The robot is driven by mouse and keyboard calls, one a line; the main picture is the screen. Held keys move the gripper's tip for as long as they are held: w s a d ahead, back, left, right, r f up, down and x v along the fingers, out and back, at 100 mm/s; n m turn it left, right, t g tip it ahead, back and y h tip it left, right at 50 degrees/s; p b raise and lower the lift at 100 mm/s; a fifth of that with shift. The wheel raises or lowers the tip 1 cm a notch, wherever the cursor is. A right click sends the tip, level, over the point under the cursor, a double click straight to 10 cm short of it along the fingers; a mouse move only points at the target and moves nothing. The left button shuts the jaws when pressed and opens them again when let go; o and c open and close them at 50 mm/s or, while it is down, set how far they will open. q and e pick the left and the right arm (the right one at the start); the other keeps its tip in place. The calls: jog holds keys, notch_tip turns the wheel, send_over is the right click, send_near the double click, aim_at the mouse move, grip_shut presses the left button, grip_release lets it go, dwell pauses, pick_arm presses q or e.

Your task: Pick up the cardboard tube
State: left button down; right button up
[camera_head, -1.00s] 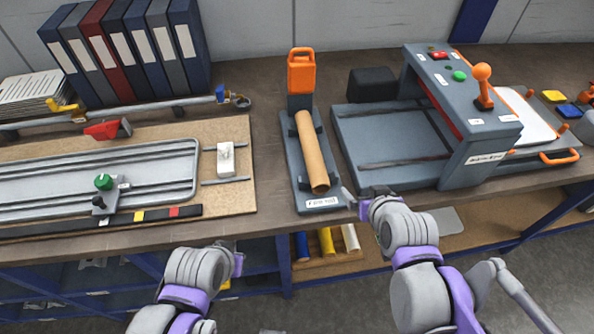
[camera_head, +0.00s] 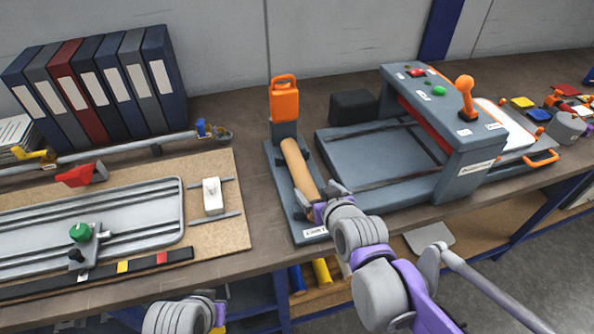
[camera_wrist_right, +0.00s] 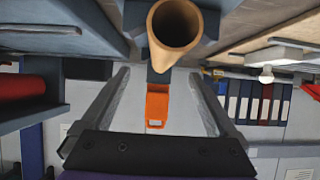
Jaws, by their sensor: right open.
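The cardboard tube (camera_head: 298,168) is tan and lies in a grey cradle (camera_head: 277,186), pointing from the orange handle towards the table's front edge. My right gripper (camera_head: 327,198) is at the tube's near end in the head view and partly hides it. In the right wrist view, the tube's hollow round end (camera_wrist_right: 174,24) faces the camera. The gripper's two fingers (camera_wrist_right: 157,74) are spread apart with nothing between them touching either finger. Whether a finger touches the tube cannot be told. Only a link of my left arm shows at the bottom; its gripper cannot be made out.
An orange handle (camera_head: 285,100) stands at the cradle's far end. A grey machine (camera_head: 470,172) with an orange lever is close on the right. A board (camera_head: 228,222) with a metal rail fixture (camera_head: 140,225) is on the left. Binders (camera_head: 110,85) stand behind.

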aim_at(309, 182)
jog(key=shift+w+a+f, duration=0.15)
jog(key=shift+w+a, duration=0.05)
jog(key=shift+w, duration=0.15)
jog(key=x, duration=0.4)
jog(key=shift+w+f+b, duration=0.2)
jog(key=shift+w+b, duration=0.15)
jog(key=shift+a+x, duration=0.2)
jog(key=shift+x, duration=1.1)
jog(key=shift+a+x, duration=0.2)
jog(key=shift+x, duration=1.15)
jog(key=shift+r, duration=0.25)
jog(key=shift+c, duration=0.2)
grip_shut()
